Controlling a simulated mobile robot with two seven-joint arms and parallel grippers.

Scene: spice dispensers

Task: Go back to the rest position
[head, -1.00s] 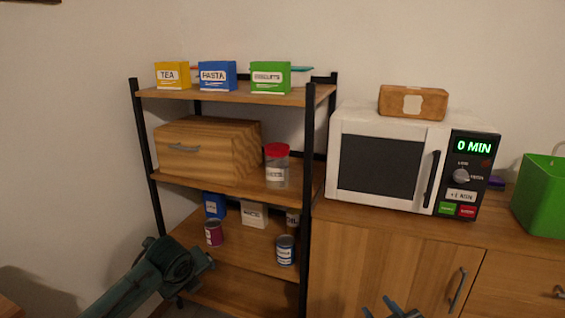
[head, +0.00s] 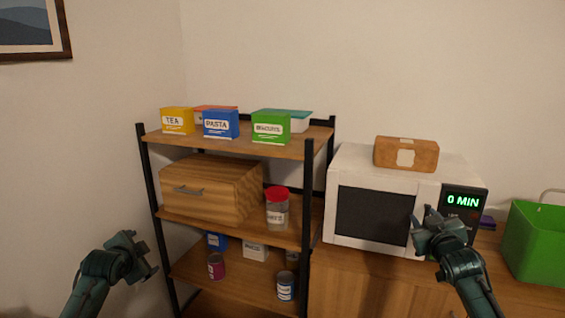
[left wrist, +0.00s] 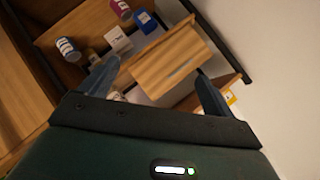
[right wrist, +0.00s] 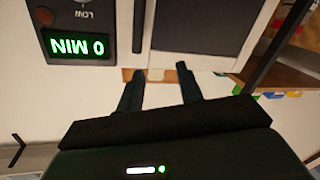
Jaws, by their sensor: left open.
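My left gripper (head: 138,255) is raised in front of the shelf's left post, at the left of the head view. In the left wrist view its two fingers (left wrist: 155,88) are spread, with nothing between them but the shelf and wooden box behind. My right gripper (head: 430,222) is raised in front of the microwave's door and control panel. In the right wrist view its two fingers (right wrist: 158,88) stand apart and the space between them is empty.
A black-framed shelf (head: 235,145) holds boxes, a wooden drawer box (head: 210,188), a red-lidded jar (head: 277,210) and cans. A green bin (head: 535,240) is at right.

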